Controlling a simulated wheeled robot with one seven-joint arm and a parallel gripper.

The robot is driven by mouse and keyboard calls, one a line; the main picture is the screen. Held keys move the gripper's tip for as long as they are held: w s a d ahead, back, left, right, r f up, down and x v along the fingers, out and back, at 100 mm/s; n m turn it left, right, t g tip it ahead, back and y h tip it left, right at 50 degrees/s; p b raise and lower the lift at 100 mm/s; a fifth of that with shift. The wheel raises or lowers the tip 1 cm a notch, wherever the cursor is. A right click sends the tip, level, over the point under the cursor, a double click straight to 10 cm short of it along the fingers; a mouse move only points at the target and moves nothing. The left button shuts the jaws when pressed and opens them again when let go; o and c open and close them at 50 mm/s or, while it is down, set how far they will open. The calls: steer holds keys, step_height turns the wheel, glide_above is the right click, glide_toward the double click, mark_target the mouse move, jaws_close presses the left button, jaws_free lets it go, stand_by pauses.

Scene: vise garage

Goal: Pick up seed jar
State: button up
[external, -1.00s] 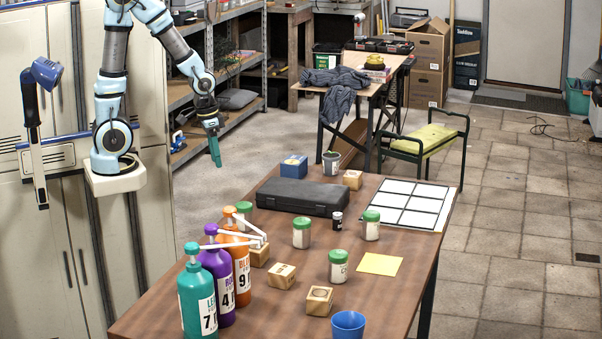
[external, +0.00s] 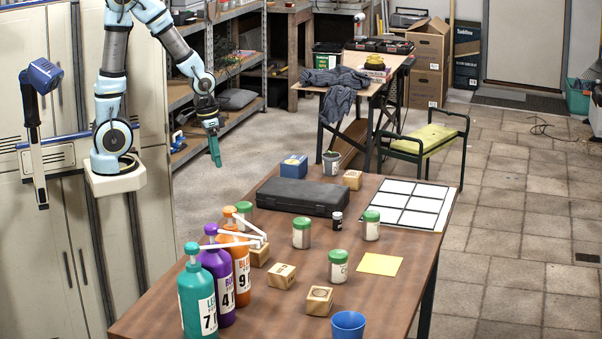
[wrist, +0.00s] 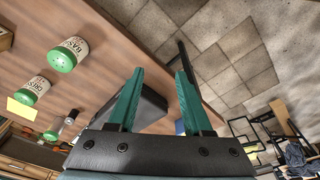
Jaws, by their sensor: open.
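Several white jars with green lids stand upright on the brown table: one near the yellow sheet (external: 338,267), one in the middle (external: 301,233), one by the white grid sheet (external: 371,226), and one partly hidden behind the bottles (external: 245,217). The wrist view shows a jar whose label begins "BAS" (wrist: 69,53) and another that seems to read "CRESS" (wrist: 37,87). I cannot tell which is the seed jar. My gripper (external: 215,152) hangs beyond the table's far left edge, above it and apart from every jar. Its green fingers (wrist: 160,72) are open and empty.
A black case (external: 303,197) lies between my gripper and the nearer jars. Three pump bottles (external: 219,288) stand at the left edge. Wooden blocks (external: 281,276), a small dark-capped bottle (external: 336,222), a yellow sheet (external: 380,264) and a blue cup (external: 348,325) are also on the table.

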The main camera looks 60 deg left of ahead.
steer(key=o, duration=0.7)
